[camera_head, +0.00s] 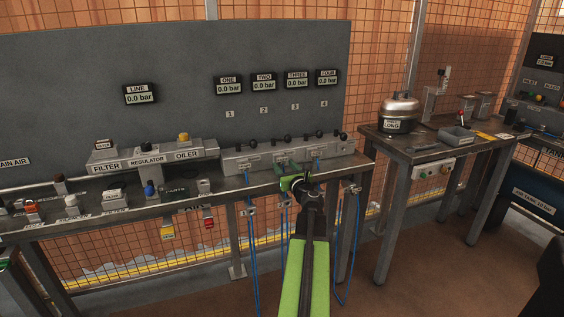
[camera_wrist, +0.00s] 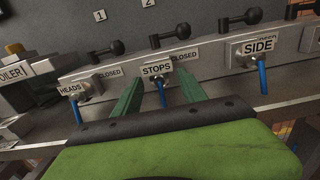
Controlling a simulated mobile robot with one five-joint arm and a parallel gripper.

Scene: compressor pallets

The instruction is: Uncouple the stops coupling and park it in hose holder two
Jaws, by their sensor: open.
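The stops coupling (camera_wrist: 160,82) sits on the front of the grey valve block (camera_wrist: 222,52), under the STOPS label, with a blue hose (camera_wrist: 163,97) hanging from it. My gripper (camera_wrist: 160,88) is open, its two green fingers pointing at the block, one on each side of the coupling. I cannot tell whether either finger touches it. In the head view my gripper (camera_head: 297,180) is in front of the block and hides part of it. Metal clips with blue hoses (camera_head: 286,202) show along the bench front; I cannot read which is holder two.
The heads coupling (camera_wrist: 82,92) is to the left and the side coupling (camera_wrist: 258,58) to the right, both with hoses. Black valve levers (camera_wrist: 182,32) line the block; CLOSED shows beside HEADS and STOPS. Gauges (camera_head: 263,82) one to four read 0.0 bar. A second bench (camera_head: 425,150) stands right.

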